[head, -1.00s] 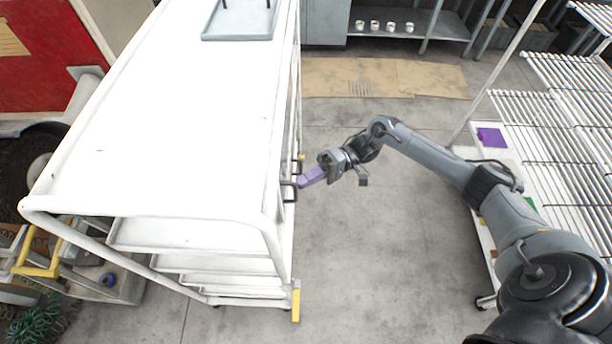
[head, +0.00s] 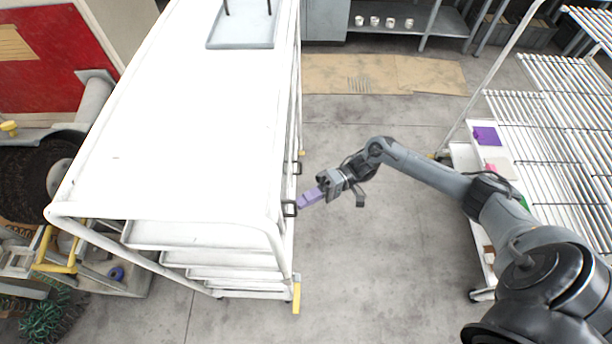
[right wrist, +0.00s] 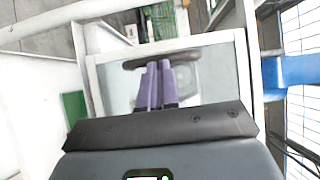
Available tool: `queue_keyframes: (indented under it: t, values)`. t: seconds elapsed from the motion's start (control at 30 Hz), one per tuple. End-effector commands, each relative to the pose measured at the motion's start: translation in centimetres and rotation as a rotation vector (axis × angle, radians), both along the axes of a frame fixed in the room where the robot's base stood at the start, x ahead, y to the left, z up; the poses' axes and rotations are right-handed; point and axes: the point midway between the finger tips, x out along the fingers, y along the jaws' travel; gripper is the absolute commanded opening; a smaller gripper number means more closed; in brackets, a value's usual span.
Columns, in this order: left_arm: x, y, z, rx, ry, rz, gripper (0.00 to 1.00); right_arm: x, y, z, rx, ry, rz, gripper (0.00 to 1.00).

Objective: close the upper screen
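A tall white rack (head: 180,130) stands at the left in the head view. Several flat screens (head: 205,236) are stacked under its top. Dark handles (head: 289,209) show on its right side. My right gripper (head: 303,202) has purple fingers and points left at the nearer handle. In the right wrist view the fingers (right wrist: 160,80) lie side by side, almost together, with their tips at a dark handle bar (right wrist: 160,59) on a white-framed screen (right wrist: 215,75). The fingers look shut, with the bar across their tips rather than between them. My left gripper is not in view.
A grey tray (head: 242,30) lies on the rack's top. A white slatted rack (head: 560,120) stands at the right with a purple piece (head: 487,136) on it. Several white cups (head: 384,22) stand on a back shelf. The floor (head: 390,240) between the racks is clear.

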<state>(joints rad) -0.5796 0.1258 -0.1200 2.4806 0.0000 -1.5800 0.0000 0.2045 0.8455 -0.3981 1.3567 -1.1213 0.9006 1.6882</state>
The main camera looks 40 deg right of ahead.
Motion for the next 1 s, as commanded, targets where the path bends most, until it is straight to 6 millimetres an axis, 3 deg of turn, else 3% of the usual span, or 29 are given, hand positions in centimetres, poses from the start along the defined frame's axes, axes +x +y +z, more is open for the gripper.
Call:
queue_keyframes:
  t: [0.03, 0.1, 0.3, 0.77, 1.0]
  values:
    - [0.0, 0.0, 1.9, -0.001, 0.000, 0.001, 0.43, -0.7, 0.7, 1.0, 0.005, 0.003, 0.002, 0.00]
    - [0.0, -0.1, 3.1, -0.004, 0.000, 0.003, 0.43, -1.6, 1.5, 0.9, 0.005, 0.003, 0.002, 0.00]
    - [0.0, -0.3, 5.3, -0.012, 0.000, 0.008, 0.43, -3.5, 3.5, 0.6, 0.004, 0.000, 0.001, 0.00]
    - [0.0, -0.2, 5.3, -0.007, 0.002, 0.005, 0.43, -4.1, 4.0, 0.1, 0.004, -0.001, 0.003, 0.00]
    - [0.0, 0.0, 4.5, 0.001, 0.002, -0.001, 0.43, -3.4, 3.0, -0.2, 0.002, -0.001, -0.001, 0.00]
